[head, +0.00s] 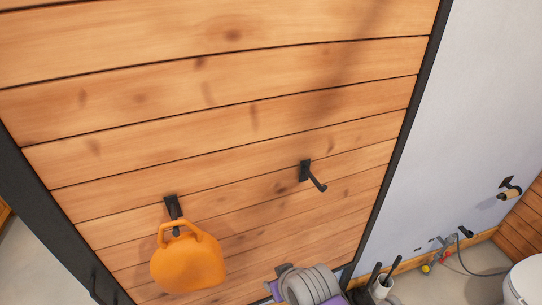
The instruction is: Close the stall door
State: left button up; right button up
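The stall door (230,110) is a panel of horizontal orange-brown wooden planks with dark edges, filling most of the head view. It stands at a slant before me. An orange bag (189,264) hangs from a black hook (173,206) on its left part. A second black hook (312,176) on the right part is empty. A grey and purple link of my own arm shows at the bottom edge, in front of the door. I make out no gripper fingers on it, and my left arm is out of view. The door's lower edge is cut off.
Right of the door is a pale wall (460,130) with a toilet paper roll (510,193) and a hose fitting (442,255). A white toilet (525,284) stands at the lower right. Black-handled items in a white holder (381,288) stand near the door's right edge.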

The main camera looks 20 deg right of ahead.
aim_at(280, 130)
jog(key=j+z, duration=0.45)
jog(key=j, duration=0.2)
jog(key=j+z, duration=0.4)
jog(key=j, duration=0.3)
jog(key=k+j+z, duration=0.15)
jog(key=j+z, duration=0.3)
jog(key=j, duration=0.2)
jog(key=j+z, duration=0.35)
jog(key=j, duration=0.15)
jog(key=j+z, duration=0.35)
jog(key=j, duration=0.15)
jog(key=j+z, duration=0.35)
jog(key=j, duration=0.15)
jog(key=j+z, duration=0.65)
jog(key=j, duration=0.15)
jog(key=j+z, duration=0.3)
jog(key=j, duration=0.2)
